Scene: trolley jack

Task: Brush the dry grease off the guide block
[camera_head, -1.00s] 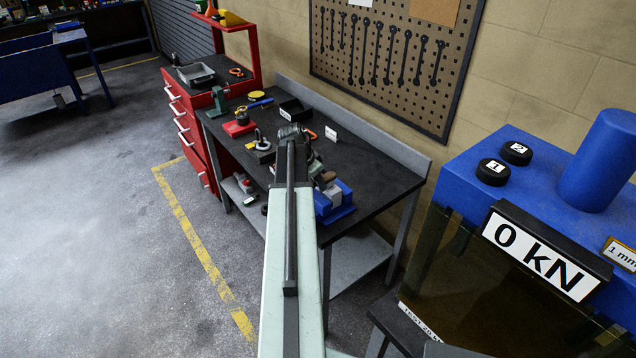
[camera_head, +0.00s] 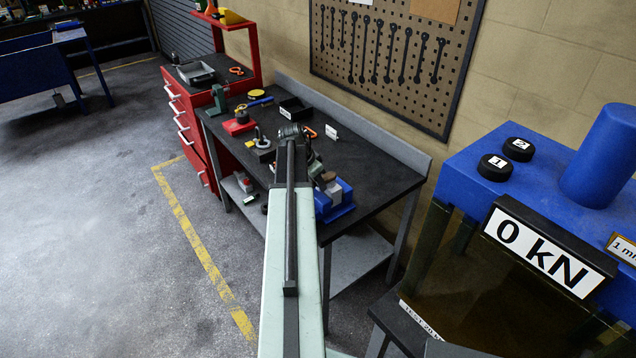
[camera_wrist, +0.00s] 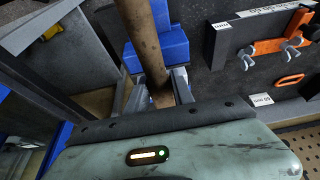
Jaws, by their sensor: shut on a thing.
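My gripper (camera_wrist: 155,92) is shut on a brown wooden handle in the wrist view, which I take to be the brush's handle (camera_wrist: 142,35). The handle runs up out of the top of the picture, so its bristles are not seen. A blue vise (camera_wrist: 172,48) shows behind the handle. In the head view the blue vise (camera_head: 342,198) stands at the bench's near right end, just beyond my arm. A small brownish block (camera_head: 327,178) shows at the vise's top, perhaps the guide block. My arm partly covers this spot, and any grease is too small to see.
The dark workbench (camera_head: 380,180) carries a red base (camera_head: 238,127), a black tray (camera_head: 295,108) and several small tools. A red drawer cabinet (camera_head: 190,130) stands beyond it. A blue press (camera_head: 560,170) reading 0 kN stands at the right. The floor at left is open.

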